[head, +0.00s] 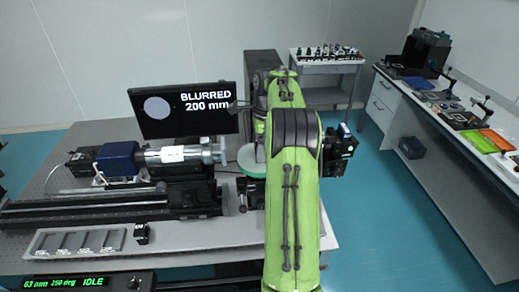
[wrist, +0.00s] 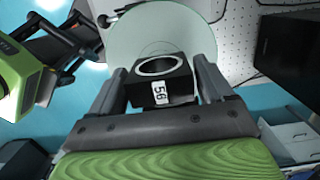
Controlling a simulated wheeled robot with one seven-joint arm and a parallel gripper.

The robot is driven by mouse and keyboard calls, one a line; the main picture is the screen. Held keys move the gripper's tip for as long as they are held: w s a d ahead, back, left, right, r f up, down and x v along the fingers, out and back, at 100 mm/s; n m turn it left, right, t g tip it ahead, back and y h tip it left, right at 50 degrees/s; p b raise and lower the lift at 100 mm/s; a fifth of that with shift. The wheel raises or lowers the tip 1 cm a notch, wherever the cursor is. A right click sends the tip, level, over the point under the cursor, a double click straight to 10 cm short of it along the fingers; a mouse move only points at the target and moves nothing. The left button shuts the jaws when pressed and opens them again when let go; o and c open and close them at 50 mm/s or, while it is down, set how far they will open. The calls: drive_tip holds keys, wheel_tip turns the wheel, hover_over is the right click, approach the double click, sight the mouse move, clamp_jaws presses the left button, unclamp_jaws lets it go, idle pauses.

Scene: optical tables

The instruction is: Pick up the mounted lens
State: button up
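In the wrist view the mounted lens (wrist: 144,94) is a black block with a pale ring around an opening on top and a white label reading "56". It sits between the two fingers of my gripper (wrist: 161,80), with no clear gap on either side, so the gripper looks shut on it. A pale green round disc (wrist: 128,38) lies behind the block. The disc also shows in the head view (head: 247,162), left of my green arm.
The optical table (head: 100,134) holds a rail, a blue-and-silver instrument (head: 120,157) and a screen (head: 170,107) reading "BLURRED 200 mm". A small black labelled block (head: 142,232) stands beside a grey tray (head: 75,242). A cart (head: 330,68) and side bench (head: 420,97) stand beyond open floor.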

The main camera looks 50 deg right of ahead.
drive_tip(key=c, duration=1)
wheel_tip(320, 180, up, 10)
drive_tip(key=p, duration=0.3)
